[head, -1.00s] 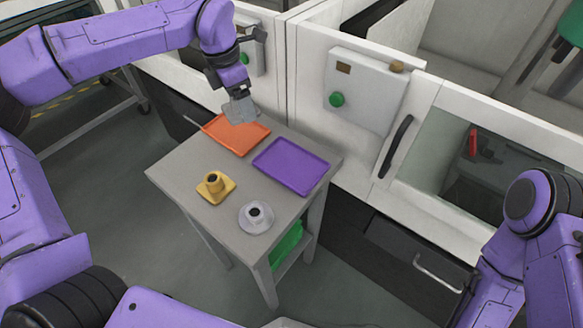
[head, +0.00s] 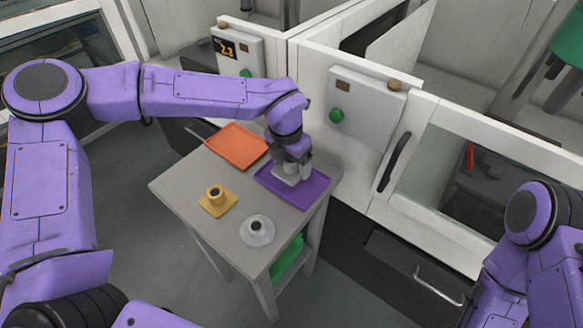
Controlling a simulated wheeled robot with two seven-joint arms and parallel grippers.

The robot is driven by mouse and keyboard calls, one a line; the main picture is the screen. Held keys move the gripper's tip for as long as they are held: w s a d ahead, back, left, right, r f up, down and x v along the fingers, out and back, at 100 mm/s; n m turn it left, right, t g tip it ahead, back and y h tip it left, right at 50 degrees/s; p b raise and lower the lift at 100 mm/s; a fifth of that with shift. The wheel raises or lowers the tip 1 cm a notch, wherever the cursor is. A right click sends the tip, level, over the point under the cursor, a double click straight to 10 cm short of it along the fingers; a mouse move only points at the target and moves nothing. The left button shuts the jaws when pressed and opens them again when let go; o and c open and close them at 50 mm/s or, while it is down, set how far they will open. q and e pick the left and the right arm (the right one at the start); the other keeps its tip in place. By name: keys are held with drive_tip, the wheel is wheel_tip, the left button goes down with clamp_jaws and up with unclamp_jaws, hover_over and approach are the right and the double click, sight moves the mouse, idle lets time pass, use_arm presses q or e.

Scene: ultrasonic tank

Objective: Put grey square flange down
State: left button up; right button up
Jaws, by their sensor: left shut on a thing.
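The grey square flange (head: 287,178) is held at my left gripper (head: 291,166), over the purple tray (head: 310,200) on the small grey table. The gripper is shut on the flange and hides part of it. The flange is at or just above the tray's surface; I cannot tell whether it touches. The orange tray (head: 237,146) beside it is empty. My right arm (head: 535,215) shows at the right edge, but its gripper is out of view.
A yellow square flange (head: 217,201) and a pale round flange (head: 257,232) stand on the front of the grey table (head: 180,187). A green bin (head: 287,257) sits on the shelf below. White machines with control boxes (head: 367,106) stand behind the table.

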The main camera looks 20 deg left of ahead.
sight(292, 171)
use_arm(q)
drive_tip(key=shift+d+f, duration=0.1)
drive_tip(key=shift+f, duration=1.45)
drive_tip(key=shift+f, duration=0.15)
drive_tip(key=o, duration=1.1)
drive_tip(key=shift+o, duration=0.2)
drive_tip(key=r, duration=0.4)
drive_tip(key=s+r, duration=0.1)
drive_tip(key=r, duration=0.7)
drive_tip(key=shift+s+a+r+b, duration=0.15)
drive_tip(key=shift+s+a+b, duration=0.15)
drive_tip(key=shift+s+b, duration=0.05)
